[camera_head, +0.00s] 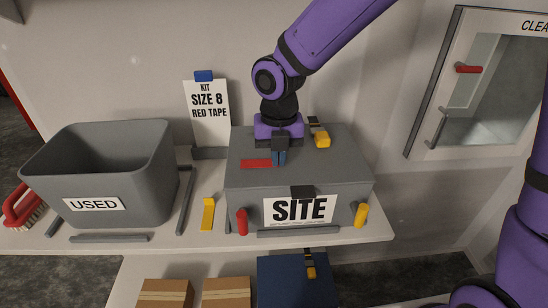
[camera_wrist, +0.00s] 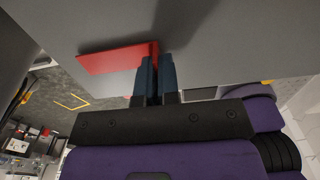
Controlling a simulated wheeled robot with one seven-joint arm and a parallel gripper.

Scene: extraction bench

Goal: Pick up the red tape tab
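The red tape tab (camera_head: 256,163) is a flat red strip on top of the grey SITE box (camera_head: 345,170), toward its left side. In the wrist view the tab (camera_wrist: 112,58) runs from the left up to my fingertips, where its end stands up as a narrow lip. My gripper (camera_head: 279,160) points down at the tab's right end. In the wrist view my gripper's blue fingers (camera_wrist: 158,62) are nearly together, with the lip between their tips. The tab still looks to lie at the box top.
A grey USED bin (camera_head: 150,160) stands at the left, with a red brush (camera_head: 22,208) beside it. A yellow piece (camera_head: 320,138) sits on the box behind my gripper. A SIZE 8 RED TAPE sign (camera_head: 208,110) stands behind. A yellow strip (camera_head: 208,214) lies on the bench.

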